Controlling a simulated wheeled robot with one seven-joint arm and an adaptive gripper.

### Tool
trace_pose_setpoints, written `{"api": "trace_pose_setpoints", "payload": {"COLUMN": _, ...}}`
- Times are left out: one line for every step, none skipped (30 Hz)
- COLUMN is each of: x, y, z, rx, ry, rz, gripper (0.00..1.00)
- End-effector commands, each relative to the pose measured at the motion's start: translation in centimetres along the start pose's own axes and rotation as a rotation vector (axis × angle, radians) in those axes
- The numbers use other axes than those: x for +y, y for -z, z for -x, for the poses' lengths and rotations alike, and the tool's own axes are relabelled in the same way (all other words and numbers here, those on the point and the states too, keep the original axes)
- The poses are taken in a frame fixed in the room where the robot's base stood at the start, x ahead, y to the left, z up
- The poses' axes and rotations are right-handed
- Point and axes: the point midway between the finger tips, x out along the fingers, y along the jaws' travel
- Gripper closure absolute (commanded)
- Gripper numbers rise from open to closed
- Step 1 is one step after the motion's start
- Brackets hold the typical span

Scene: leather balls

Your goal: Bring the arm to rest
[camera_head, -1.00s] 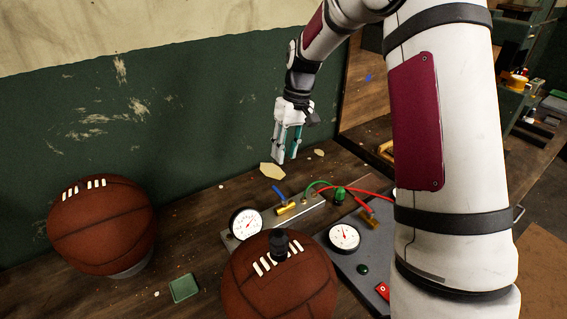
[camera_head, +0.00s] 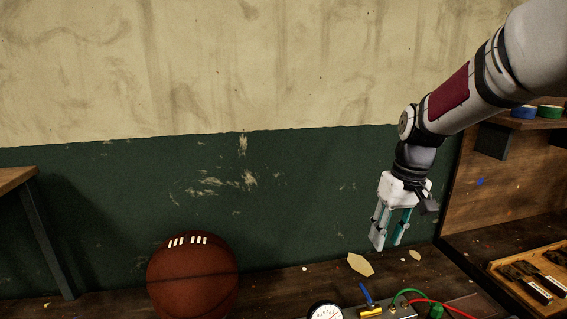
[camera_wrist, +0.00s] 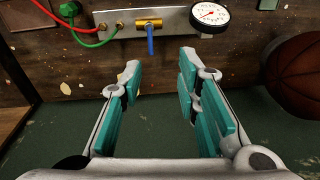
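My gripper (camera_head: 389,246) hangs from my arm at the right of the head view, fingers pointing down, above the back of the bench near the green wall. In the wrist view my gripper (camera_wrist: 160,75) has its two teal-padded fingers well apart, with nothing between them. A gauge manifold with a blue-handled valve (camera_wrist: 150,40) lies beyond the fingertips, apart from them. A brown leather ball with white laces (camera_head: 193,278) rests on the bench to the left, clear of my gripper. Part of this ball (camera_wrist: 296,75) also shows at the right of the wrist view.
The dark wooden bench (camera_head: 275,292) holds a dial gauge (camera_head: 325,311), a red hose (camera_head: 450,308), a green hose and pale scraps. A wooden tray with dark tools (camera_head: 528,274) stands at right. A wooden shelf edge (camera_head: 15,178) juts in at left.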

Motion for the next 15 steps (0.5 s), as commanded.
{"api": "trace_pose_setpoints", "payload": {"x": -0.8, "y": -1.2, "z": 1.6, "rx": 0.022, "ry": -0.021, "rz": -0.003, "gripper": 0.70}}
{"api": "trace_pose_setpoints", "payload": {"x": -1.2, "y": -1.9, "z": 2.3, "rx": 0.033, "ry": -0.032, "rz": -0.005, "gripper": 0.70}}
{"api": "trace_pose_setpoints", "payload": {"x": -1.8, "y": -2.9, "z": 3.2, "rx": 0.048, "ry": -0.045, "rz": -0.011, "gripper": 0.70}}
{"api": "trace_pose_setpoints", "payload": {"x": -2.1, "y": -3.7, "z": 3.9, "rx": 0.060, "ry": -0.054, "rz": -0.014, "gripper": 0.70}}
{"api": "trace_pose_setpoints", "payload": {"x": -2.6, "y": -4.4, "z": 4.5, "rx": 0.071, "ry": -0.063, "rz": -0.017, "gripper": 0.70}}
{"api": "trace_pose_setpoints", "payload": {"x": -3.0, "y": -5.5, "z": 5.3, "rx": 0.089, "ry": -0.075, "rz": -0.024, "gripper": 0.70}}
{"api": "trace_pose_setpoints", "payload": {"x": -3.4, "y": -6.3, "z": 5.8, "rx": 0.102, "ry": -0.082, "rz": -0.028, "gripper": 0.70}}
{"api": "trace_pose_setpoints", "payload": {"x": -3.8, "y": -7.0, "z": 6.4, "rx": 0.115, "ry": -0.090, "rz": -0.033, "gripper": 0.70}}
{"api": "trace_pose_setpoints", "payload": {"x": -4.2, "y": -8.1, "z": 7.0, "rx": 0.133, "ry": -0.098, "rz": -0.039, "gripper": 0.70}}
{"api": "trace_pose_setpoints", "payload": {"x": -4.5, "y": -9.0, "z": 7.4, "rx": 0.146, "ry": -0.104, "rz": -0.043, "gripper": 0.70}}
{"api": "trace_pose_setpoints", "payload": {"x": -4.9, "y": -9.8, "z": 7.8, "rx": 0.159, "ry": -0.110, "rz": -0.048, "gripper": 0.70}}
{"api": "trace_pose_setpoints", "payload": {"x": -5.3, "y": -11.0, "z": 8.2, "rx": 0.177, "ry": -0.117, "rz": -0.054, "gripper": 0.70}}
{"api": "trace_pose_setpoints", "payload": {"x": -5.5, "y": -11.8, "z": 8.5, "rx": 0.191, "ry": -0.121, "rz": -0.060, "gripper": 0.70}}
{"api": "trace_pose_setpoints", "payload": {"x": -5.8, "y": -12.7, "z": 8.8, "rx": 0.205, "ry": -0.125, "rz": -0.064, "gripper": 0.70}}
{"api": "trace_pose_setpoints", "payload": {"x": -6.2, "y": -13.8, "z": 9.1, "rx": 0.225, "ry": -0.130, "rz": -0.069, "gripper": 0.70}}
